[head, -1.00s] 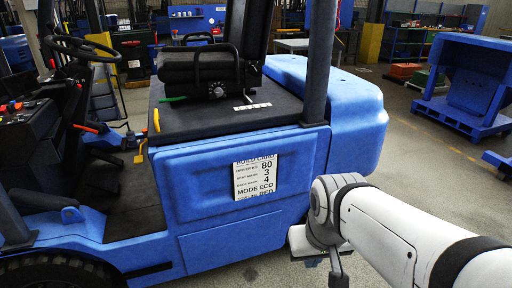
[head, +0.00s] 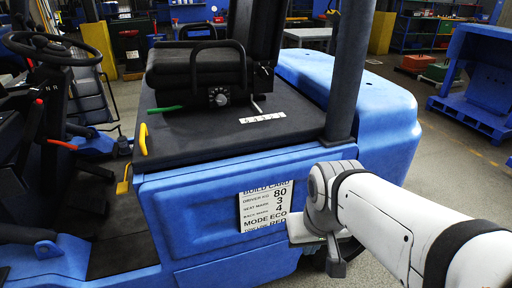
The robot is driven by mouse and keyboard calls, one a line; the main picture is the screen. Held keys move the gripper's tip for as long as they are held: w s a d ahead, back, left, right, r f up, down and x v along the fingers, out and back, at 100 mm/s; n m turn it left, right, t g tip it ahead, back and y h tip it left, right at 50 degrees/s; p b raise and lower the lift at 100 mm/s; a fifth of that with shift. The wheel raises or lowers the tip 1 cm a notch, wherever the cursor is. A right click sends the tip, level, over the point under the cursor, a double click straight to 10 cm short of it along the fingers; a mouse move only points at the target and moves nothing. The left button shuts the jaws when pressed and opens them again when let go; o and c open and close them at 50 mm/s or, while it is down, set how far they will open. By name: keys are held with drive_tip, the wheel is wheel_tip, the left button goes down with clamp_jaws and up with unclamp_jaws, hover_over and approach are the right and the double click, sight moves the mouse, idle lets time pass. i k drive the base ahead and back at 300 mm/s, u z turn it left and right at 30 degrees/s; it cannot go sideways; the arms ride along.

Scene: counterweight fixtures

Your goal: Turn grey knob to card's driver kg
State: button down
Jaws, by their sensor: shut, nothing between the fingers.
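The grey knob (head: 219,97) is a small round dial on the front of the black seat's base (head: 200,72). It has light marks around it, too small to read. The build card (head: 265,208) is on the truck's blue side panel and reads driver kg 80, seat mark 3, back mark 4, mode ECO; its bottom line ends in RED. My white arm comes in from the lower right and overlaps the card's right side region. My gripper's fingers cannot be made out; nothing of mine touches the knob.
A white marked strip (head: 262,117) lies on the black deck. A dark post (head: 349,70) rises right of the seat. The steering wheel (head: 52,48) is at the left.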

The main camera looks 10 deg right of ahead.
sight(221, 100)
drive_tip(key=i, duration=0.15)
drive_tip(key=z, duration=0.05)
drive_tip(key=k, duration=1.3)
drive_tip(key=z, duration=0.65)
drive_tip(key=i, duration=1.5)
drive_tip(key=u, duration=0.5)
drive_tip(key=i, duration=0.95)
drive_tip(key=u, duration=0.2)
